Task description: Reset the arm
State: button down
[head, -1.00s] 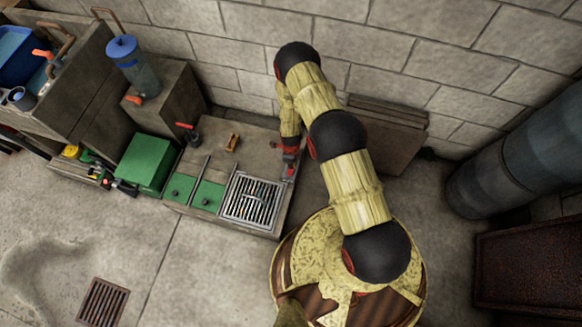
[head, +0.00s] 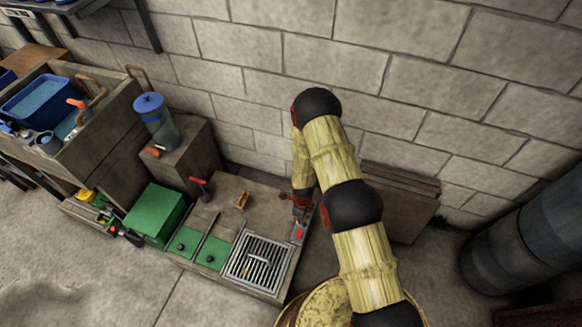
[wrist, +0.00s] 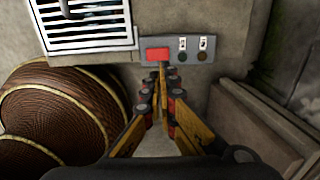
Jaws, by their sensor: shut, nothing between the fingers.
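My arm shows in the head view, bent down over the right side of a low grey workbench (head: 225,208). My gripper (head: 299,215) points down at the bench's right edge, close to a small control panel. In the wrist view my gripper (wrist: 160,72) is shut with nothing between its fingertips. The tips appear just below a red button (wrist: 158,54) on the grey panel (wrist: 203,56). I cannot tell whether they touch it.
A slatted metal grate (head: 258,265) and green lids (head: 213,253) are set in the bench. A green box (head: 155,215) and a blue-lidded container (head: 155,120) stand left. Stacked boards (head: 400,205) lean on the block wall. A large pipe (head: 535,240) lies right.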

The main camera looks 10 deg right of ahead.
jog(key=s+r+n+g, duration=0.4)
jog(key=s+r+n, duration=0.1)
jog(key=s+n, duration=0.55)
notch_tip(320, 180, up, 33)
jog(key=s+n+t+p, duration=0.1)
jog(key=n, duration=1.1)
jog(key=s+r+t+p, duration=0.1)
jog(key=s+r+t, duration=0.2)
jog(key=r, duration=0.7)
jog(key=s+r+n+t, duration=0.1)
jog(key=s+r, duration=0.3)
jog(key=r, duration=0.6)
jog(key=s+r+n+t+p, duration=0.1)
jog(key=s+r+t, duration=0.2)
jog(key=r, duration=0.7)
jog(key=shift+s+d+r+t+p, duration=0.15)
jog(key=shift+s+d+t+p, duration=0.2)
jog(key=shift+t, duration=0.45)
jog(key=shift+w+d, duration=0.15)
